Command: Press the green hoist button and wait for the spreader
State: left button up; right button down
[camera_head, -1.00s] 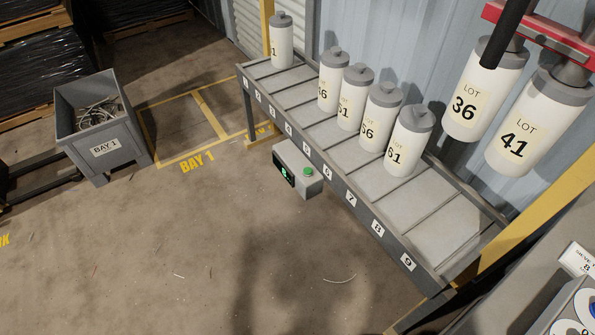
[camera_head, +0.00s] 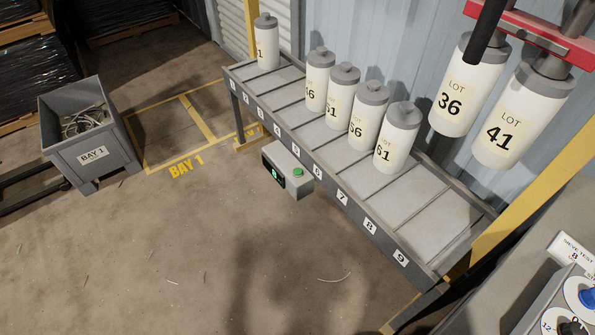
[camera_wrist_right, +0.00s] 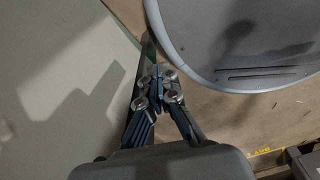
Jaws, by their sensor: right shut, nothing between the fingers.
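The green hoist button (camera_head: 298,173) sits on top of a grey control box (camera_head: 288,168) with a lit green display, mounted on the near side of the conveyor rack. The red spreader (camera_head: 520,32) hangs at the upper right with two white bottles under it, LOT 36 (camera_head: 466,88) and LOT 41 (camera_head: 520,120). Both hang above the rack's right end. My right gripper (camera_wrist_right: 160,85) shows only in the right wrist view. Its fingers are together and empty, away from the button. My left gripper is not in view.
The numbered rack (camera_head: 420,210) carries several white bottles on its left and middle slots; its right slots are bare. A yellow post crosses the right side. Open floor lies in front of the rack.

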aim_at(298, 171)
jog(key=i+j, duration=0.3)
jog(key=j, duration=0.2)
jog(key=i+j+z, duration=0.1)
jog(key=i, duration=0.4)
jog(key=i+j, duration=0.2)
jog(key=i, duration=0.35)
jog(key=l+z, duration=0.05)
